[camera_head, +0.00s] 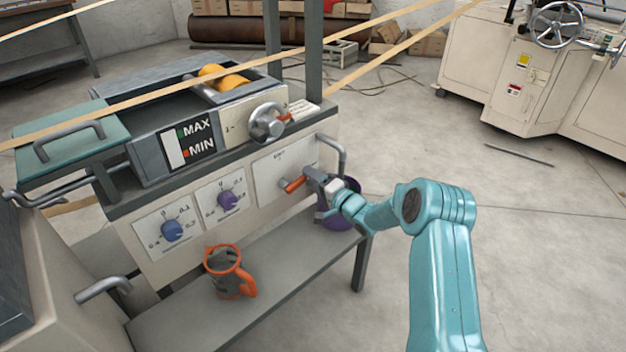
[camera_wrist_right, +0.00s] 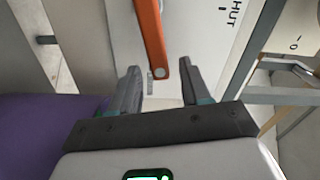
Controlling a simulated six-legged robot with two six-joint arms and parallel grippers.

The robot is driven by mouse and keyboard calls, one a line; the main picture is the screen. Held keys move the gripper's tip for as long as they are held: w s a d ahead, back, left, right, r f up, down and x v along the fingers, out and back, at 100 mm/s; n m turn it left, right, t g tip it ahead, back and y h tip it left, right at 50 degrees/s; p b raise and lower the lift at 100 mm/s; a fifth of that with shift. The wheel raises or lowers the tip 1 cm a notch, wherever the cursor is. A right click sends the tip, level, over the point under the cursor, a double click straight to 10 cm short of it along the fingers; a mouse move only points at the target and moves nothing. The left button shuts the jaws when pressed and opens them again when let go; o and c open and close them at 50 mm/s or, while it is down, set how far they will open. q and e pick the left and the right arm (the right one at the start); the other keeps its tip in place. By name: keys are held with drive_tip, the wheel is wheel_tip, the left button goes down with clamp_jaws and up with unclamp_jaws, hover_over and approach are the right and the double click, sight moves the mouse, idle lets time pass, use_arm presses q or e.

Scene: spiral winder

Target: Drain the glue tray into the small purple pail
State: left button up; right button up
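The glue tray (camera_head: 160,147) is a grey trough on the machine's top, with a MAX/MIN gauge on its front. An orange lever (camera_head: 294,185) is on the pale front panel under it; it also shows in the right wrist view (camera_wrist_right: 150,35), near a label partly reading "HUT". My right gripper (camera_head: 315,187) is at the lever; in the right wrist view its fingers (camera_wrist_right: 160,80) are apart, with the lever's end between or just ahead of the tips. The small purple pail (camera_head: 342,212) stands on the shelf's right end, partly hidden by the gripper. My left gripper is out of view.
An orange-and-grey jug (camera_head: 230,272) stands on the lower shelf (camera_head: 285,275). Blue (camera_head: 172,230) and purple (camera_head: 229,201) knobs, a handwheel (camera_head: 268,122) and a bent handle (camera_head: 336,147) stick out from the machine.

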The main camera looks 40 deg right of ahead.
drive_tip(key=shift+s, duration=0.1)
use_arm(q)
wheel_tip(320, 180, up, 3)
drive_tip(key=p, duration=0.3)
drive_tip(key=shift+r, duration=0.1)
use_arm(e)
drive_tip(key=s+d, duration=0.1)
drive_tip(key=s, duration=1.5)
drive_tip(key=shift+d, duration=0.1)
drive_tip(key=w+b, duration=0.3)
drive_tip(key=w, duration=0.2)
drive_tip(key=w+a+b, duration=0.1)
drive_tip(key=w+b, duration=0.2)
drive_tip(key=w, duration=0.3)
drive_tip(key=w+a+b, duration=0.1)
drive_tip(key=w+b, duration=0.3)
drive_tip(key=w, duration=0.2)
drive_tip(key=shift+w+a+f, duration=0.2)
drive_tip(key=shift+w+f, duration=0.05)
drive_tip(key=shift+w+r, duration=0.2)
drive_tip(key=shift+w, duration=0.05)
drive_tip(key=shift+w+f, duration=0.1)
drive_tip(key=shift+w, duration=0.25)
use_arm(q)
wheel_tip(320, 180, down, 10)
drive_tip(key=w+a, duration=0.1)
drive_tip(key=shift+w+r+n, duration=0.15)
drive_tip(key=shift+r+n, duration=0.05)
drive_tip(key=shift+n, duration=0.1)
